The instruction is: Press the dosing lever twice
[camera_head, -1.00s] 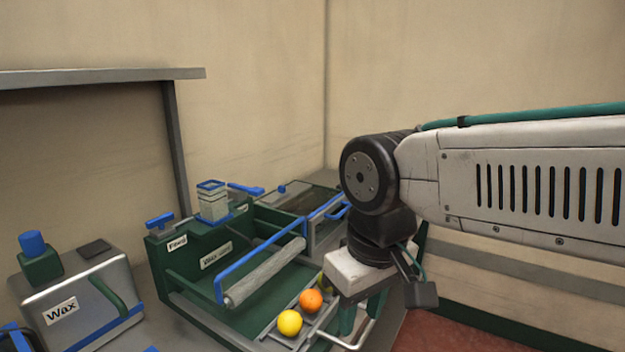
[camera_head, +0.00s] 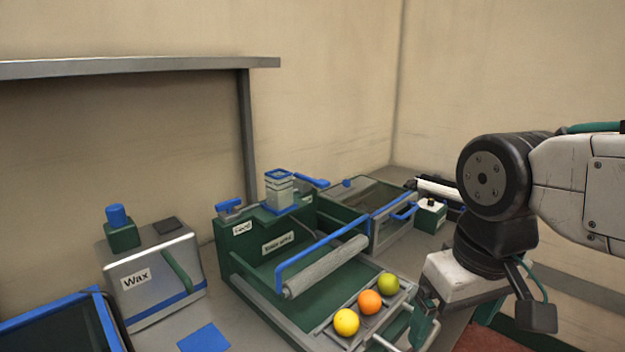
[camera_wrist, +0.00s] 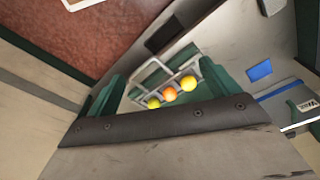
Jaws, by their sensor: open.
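A green machine (camera_head: 250,258) with a white dispenser tower (camera_head: 280,188) stands on the bench. A blue lever (camera_head: 312,180) sticks out right of the tower, and a blue T-handle (camera_head: 229,205) stands left of it. No label marks either as the dosing lever. My gripper (camera_head: 422,332) is at the machine's front right, pointing down, apart from both handles. In the wrist view my gripper (camera_wrist: 165,88) shows spread green fingers with nothing held. Neither blue handle can be made out there.
A roller (camera_head: 325,266) with a blue frame spans the machine. The wax box (camera_head: 152,275) stands left, a clear-lidded bin (camera_head: 372,207) behind right. A shelf (camera_head: 140,67) overhangs the back left.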

